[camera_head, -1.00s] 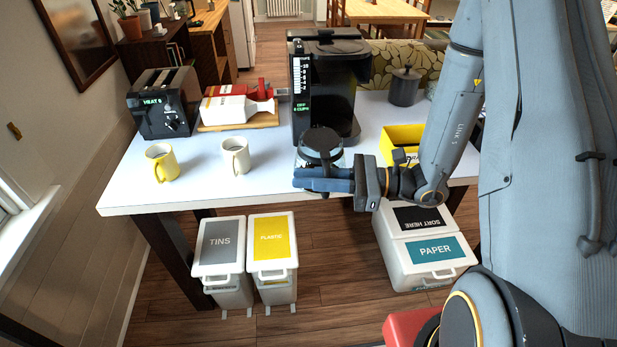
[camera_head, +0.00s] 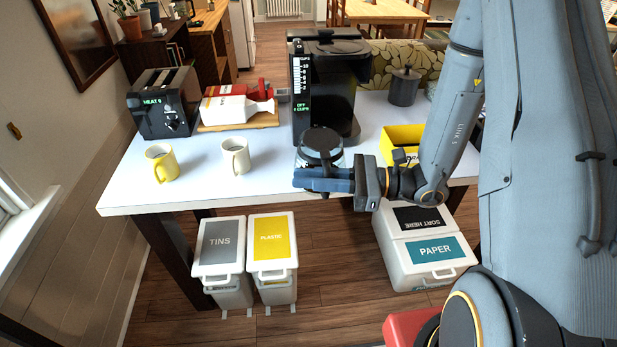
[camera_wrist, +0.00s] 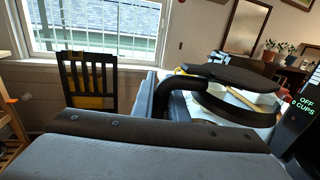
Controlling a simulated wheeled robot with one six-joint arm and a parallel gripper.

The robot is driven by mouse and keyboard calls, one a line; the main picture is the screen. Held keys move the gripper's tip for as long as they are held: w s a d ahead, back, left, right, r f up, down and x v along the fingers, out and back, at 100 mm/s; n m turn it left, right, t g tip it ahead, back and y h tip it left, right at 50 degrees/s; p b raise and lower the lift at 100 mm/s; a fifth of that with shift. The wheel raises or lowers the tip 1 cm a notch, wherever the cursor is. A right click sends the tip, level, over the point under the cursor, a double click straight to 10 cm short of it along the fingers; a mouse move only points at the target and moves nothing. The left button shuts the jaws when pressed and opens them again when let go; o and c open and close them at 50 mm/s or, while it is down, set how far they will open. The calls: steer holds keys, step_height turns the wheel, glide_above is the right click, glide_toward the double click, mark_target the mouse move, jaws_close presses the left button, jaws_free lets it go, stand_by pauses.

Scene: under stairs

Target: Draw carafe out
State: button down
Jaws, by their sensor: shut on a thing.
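The carafe (camera_head: 321,145) has a round black lid and a glass body. It stands just in front of the black coffee maker (camera_head: 331,90), near the table's front edge, outside the machine's recess. My gripper (camera_head: 322,181) is in front of the carafe, shut on its handle; its fingers hide the lower part of the carafe. In the wrist view the carafe's black lid (camera_wrist: 238,76) and the curved black handle (camera_wrist: 183,82) show right beside a finger. I cannot tell whether the carafe's base touches the table.
On the white table (camera_head: 200,190) are a yellow mug (camera_head: 161,164), a white mug (camera_head: 235,157), a toaster (camera_head: 164,103), a red-and-white carton (camera_head: 228,104) and a yellow box (camera_head: 397,143). Lidded bins (camera_head: 272,245) stand on the floor in front. The table's front left is clear.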

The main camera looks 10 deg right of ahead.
steer(key=shift+r, duration=0.3)
stand_by(0.4)
steer(key=shift+w+b, duration=1.55)
steer(key=shift+w, duration=5.75)
steer(key=shift+r, duration=0.1)
